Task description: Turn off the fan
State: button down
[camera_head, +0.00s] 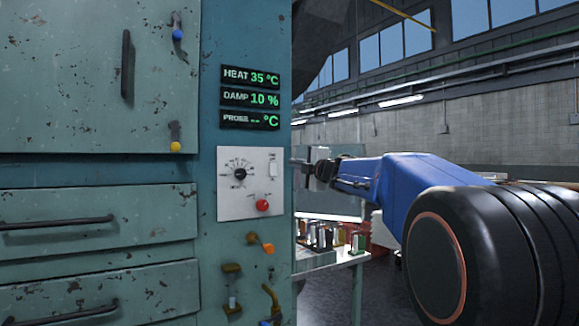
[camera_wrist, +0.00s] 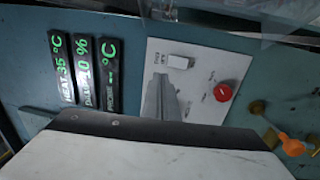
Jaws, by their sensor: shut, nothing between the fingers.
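A white control plate (camera_head: 228,208) is fixed to the blue-green cabinet front. It carries a white switch (camera_head: 272,169) at its upper right, a black pointer dial (camera_head: 240,174) and a red knob (camera_head: 262,205). In the wrist view the plate (camera_wrist: 215,62) shows turned on its side, with the switch (camera_wrist: 182,60) and red knob (camera_wrist: 222,91) in sight. Labels are too small to read, and the switch's position cannot be told. My gripper (camera_head: 297,163) is shut and empty, just right of the plate at switch height. Its grey fingers (camera_wrist: 163,82) hide the dial in the wrist view.
Green readouts (camera_head: 250,98) above the plate show heat 35 °C and damp 10 %. Orange (camera_head: 267,247) and brass valve handles stick out below. Drawers (camera_head: 100,225) with bar handles are at left. A bench (camera_head: 345,258) with small items stands at right, behind my arm.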

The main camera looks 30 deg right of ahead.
jog(key=shift+s, duration=0.75)
jog(key=s+a+f+m+g, duration=0.5)
jog(key=s+a+f+m, duration=0.1)
jog(key=s+f, duration=0.8)
jog(key=s+a+f+m+g, duration=0.4)
jog(key=s+a+f+m, duration=0.2)
jog(key=s+f, duration=0.8)
jog(key=s+a+f+m+g, duration=0.5)
jog(key=s+a+f, duration=0.3)
jog(key=s+f, duration=0.6)
notch_tip(320, 180, down, 6)
jog(key=shift+s+a+r+m+g+h, duration=0.1)
jog(key=shift+s+a+m+g+h, duration=0.15)
jog(key=shift+m, duration=0.45)
jog(key=shift+d, duration=0.1)
